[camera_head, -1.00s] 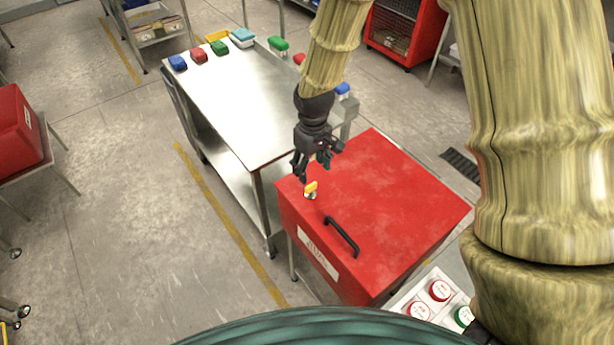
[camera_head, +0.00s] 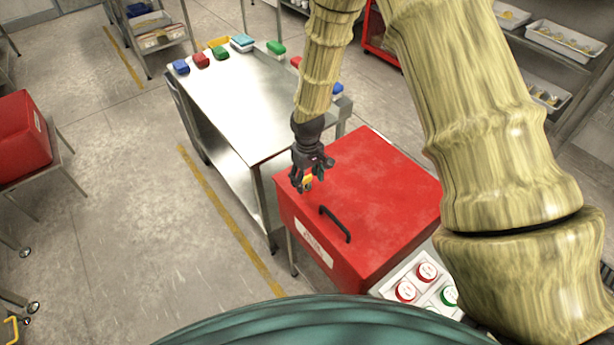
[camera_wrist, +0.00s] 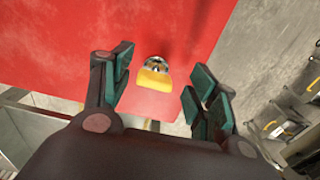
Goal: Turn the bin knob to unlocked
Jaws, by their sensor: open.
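The red bin (camera_head: 372,195) stands on a steel stand in the middle of the head view, with a black handle (camera_head: 336,224) on its lid. The bin knob is small, with a yellow grip on a metal base, near the lid's left corner. It shows clearly in the wrist view (camera_wrist: 154,76), between the two fingers. In the head view my gripper partly covers the knob (camera_head: 307,182). My gripper (camera_wrist: 158,88) is open, with its dark green finger pads apart on either side of the knob. No contact with the knob shows in the wrist view.
A steel table (camera_head: 240,105) stands behind and left of the bin, with several coloured blocks along its far edge. A button panel (camera_head: 425,285) with red and green buttons is at the bin's front right.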

